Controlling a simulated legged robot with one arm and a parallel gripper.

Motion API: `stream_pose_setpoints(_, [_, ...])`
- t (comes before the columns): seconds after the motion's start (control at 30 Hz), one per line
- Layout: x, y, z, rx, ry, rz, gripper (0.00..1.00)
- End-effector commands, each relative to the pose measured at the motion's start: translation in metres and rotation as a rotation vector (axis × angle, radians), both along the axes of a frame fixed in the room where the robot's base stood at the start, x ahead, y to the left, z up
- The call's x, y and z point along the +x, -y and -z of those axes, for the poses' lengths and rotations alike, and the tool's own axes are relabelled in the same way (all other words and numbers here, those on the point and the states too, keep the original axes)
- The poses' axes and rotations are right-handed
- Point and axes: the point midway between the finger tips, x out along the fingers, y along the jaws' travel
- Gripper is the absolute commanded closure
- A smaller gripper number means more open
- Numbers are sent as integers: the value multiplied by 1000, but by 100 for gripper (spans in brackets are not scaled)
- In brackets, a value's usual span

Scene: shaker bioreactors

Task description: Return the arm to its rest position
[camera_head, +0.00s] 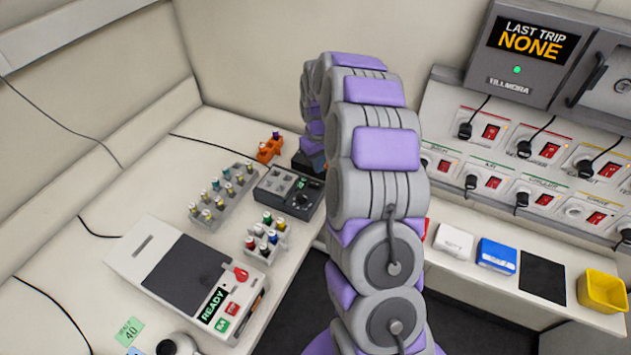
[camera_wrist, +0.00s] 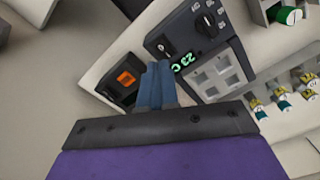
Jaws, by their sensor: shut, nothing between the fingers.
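My arm rises through the middle of the head view in grey and purple segments and bends over toward the back of the bench. In the wrist view my gripper (camera_wrist: 157,85) is shut, its blue fingers together with nothing between them. It is over or close to a dark heater block (camera_wrist: 215,72) with a green "23 C" display, a knob and square wells. I cannot tell the gap between them. The same block (camera_head: 287,190) shows in the head view, left of my arm. The gripper's fingertips are hidden in the head view.
On the left bench are vial racks (camera_head: 222,196), a smaller rack (camera_head: 266,240), an orange holder (camera_head: 268,150) and a white device (camera_head: 130,249) reading READY. At right are a panel of red switches (camera_head: 490,131), a blue box (camera_head: 496,256) and a yellow bin (camera_head: 602,291).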

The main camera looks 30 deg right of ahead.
Motion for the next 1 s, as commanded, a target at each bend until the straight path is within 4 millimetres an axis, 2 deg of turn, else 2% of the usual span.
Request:
stream_pose_setpoints(0.1, [0, 0, -5, 0, 1, 0, 100])
stream_pose_setpoints(0.53, [0, 0, -4, 0, 1, 0, 100])
stream_pose_setpoints(0.67, [-5, -8, -13, 4, 0, -4, 100])
stream_pose_setpoints(0.77, [-18, -24, -29, 11, -1, -8, 100])
stream_pose_setpoints(1.0, [-76, -75, -78, 32, -25, -14, 100])
